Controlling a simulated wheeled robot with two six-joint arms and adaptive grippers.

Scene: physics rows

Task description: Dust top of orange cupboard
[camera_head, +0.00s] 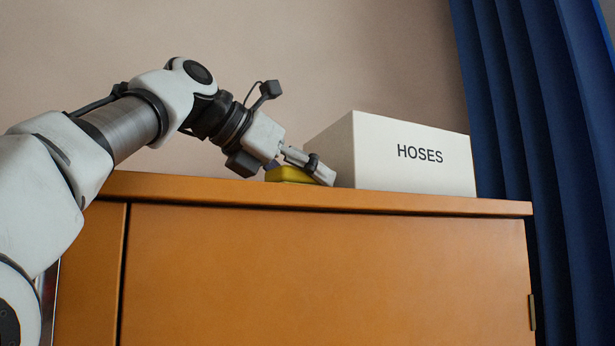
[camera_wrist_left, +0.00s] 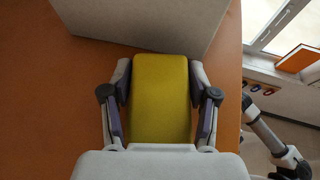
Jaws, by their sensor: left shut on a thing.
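The orange cupboard (camera_head: 330,270) stands before me, seen from below its top edge. My left gripper (camera_head: 300,174) is low over the cupboard top, shut on a yellow pad (camera_head: 288,175). The pad lies at or just above the top; the front edge hides its underside. In the left wrist view the yellow pad (camera_wrist_left: 161,98) sits between both fingers of my left gripper (camera_wrist_left: 160,97). Its far end is close to the white box; I cannot tell if they touch. The orange top (camera_wrist_left: 75,80) shows bare beside it. My right gripper is not seen in the head view.
A white box marked HOSES (camera_head: 415,155) stands on the right part of the cupboard top; it also fills the upper left wrist view (camera_wrist_left: 145,22). A blue curtain (camera_head: 535,110) hangs at the right. The top left of the gripper looks clear.

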